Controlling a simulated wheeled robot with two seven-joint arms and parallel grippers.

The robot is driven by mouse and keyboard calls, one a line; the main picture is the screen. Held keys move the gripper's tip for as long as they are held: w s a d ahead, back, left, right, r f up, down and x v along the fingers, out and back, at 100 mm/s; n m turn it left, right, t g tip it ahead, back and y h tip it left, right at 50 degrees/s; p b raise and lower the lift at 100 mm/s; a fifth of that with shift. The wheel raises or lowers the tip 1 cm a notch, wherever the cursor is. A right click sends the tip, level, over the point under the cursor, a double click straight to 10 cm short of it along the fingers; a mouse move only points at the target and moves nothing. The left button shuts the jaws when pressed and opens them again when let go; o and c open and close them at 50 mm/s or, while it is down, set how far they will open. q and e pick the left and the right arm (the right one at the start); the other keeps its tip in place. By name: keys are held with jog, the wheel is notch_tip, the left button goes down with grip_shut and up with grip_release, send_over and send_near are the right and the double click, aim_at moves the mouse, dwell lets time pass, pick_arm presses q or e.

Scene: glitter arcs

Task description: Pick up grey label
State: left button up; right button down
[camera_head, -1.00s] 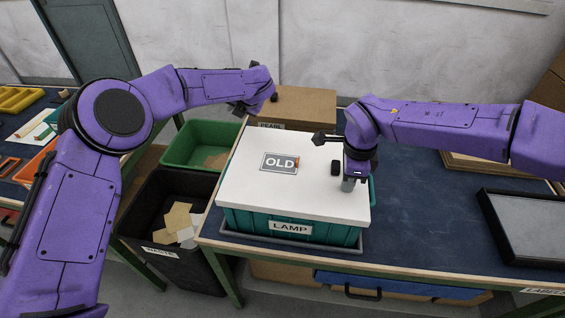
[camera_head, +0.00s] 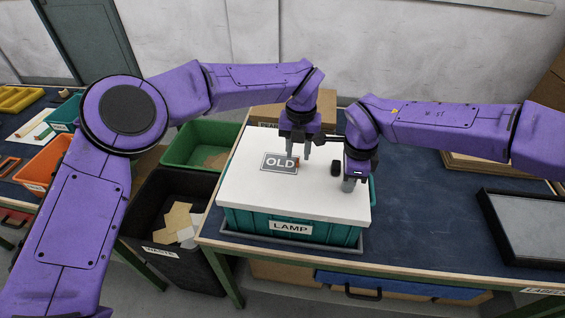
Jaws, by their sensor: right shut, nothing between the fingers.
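The grey label (camera_head: 278,163), printed OLD, lies on the white lid (camera_head: 250,190) of a teal crate (camera_head: 245,224) marked LAMP. A small orange-red mark shows at the label's right edge. My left gripper (camera_head: 298,154) points down just above the label's right end, with its two fingers apart and nothing seen between them. I cannot tell whether its tips touch the lid. My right gripper (camera_head: 348,186) is shut and empty, pointing down at the lid's right part. Its tips are at or close to the lid surface.
The crate stands in a grey tray (camera_head: 290,246) at the table's front left. A cardboard box (camera_head: 265,117) is behind it. A green bin (camera_head: 180,150) and a black bin (camera_head: 150,215) with scraps stand left. A dark-framed panel (camera_head: 530,228) lies right; blue tabletop between is clear.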

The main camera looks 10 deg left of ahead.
pick_arm(q)
notch_tip(320, 180, down, 2)
jog(key=shift+f, duration=0.1)
grip_shut()
notch_tip(320, 180, up, 10)
dwell(0.6)
